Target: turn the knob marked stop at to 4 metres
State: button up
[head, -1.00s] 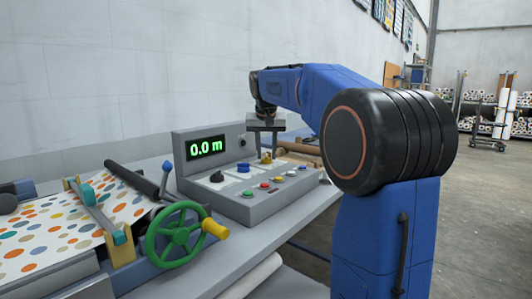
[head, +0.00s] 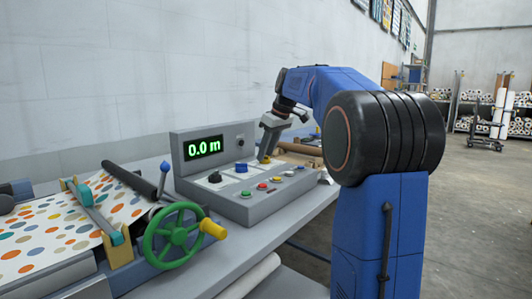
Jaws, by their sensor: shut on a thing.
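The grey control panel (head: 228,205) stands on the bench, with a display (head: 204,147) reading 0.0 m in green. Three knobs sit along its deck: a black one (head: 215,177), a blue one (head: 242,168) and a yellow one (head: 264,159). Their markings are too small to read, so I cannot tell which is marked stop at. My gripper (head: 266,152) points down, tilted, at the yellow knob and is shut on it. The fingers hide part of that knob.
Several coloured push buttons (head: 262,187) line the panel's front. A green handwheel (head: 174,236) with a yellow handle and a blue-knobbed lever (head: 163,178) stand to the left, beside dotted sheet material (head: 50,235). The wall is close behind the panel.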

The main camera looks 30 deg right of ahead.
jog(key=n, duration=0.2)
jog(key=n+g+y, duration=0.1)
jog(key=n, duration=0.1)
jog(key=shift+w+d+n, duration=0.1)
jog(key=shift+d+n, duration=0.1)
jog(key=shift+n, duration=0.1)
jog(key=shift+w+n+g+y, duration=0.1)
jog(key=shift+n+g+y, duration=0.5)
jog(key=shift+n, duration=1.3)
jog(key=o, duration=1)
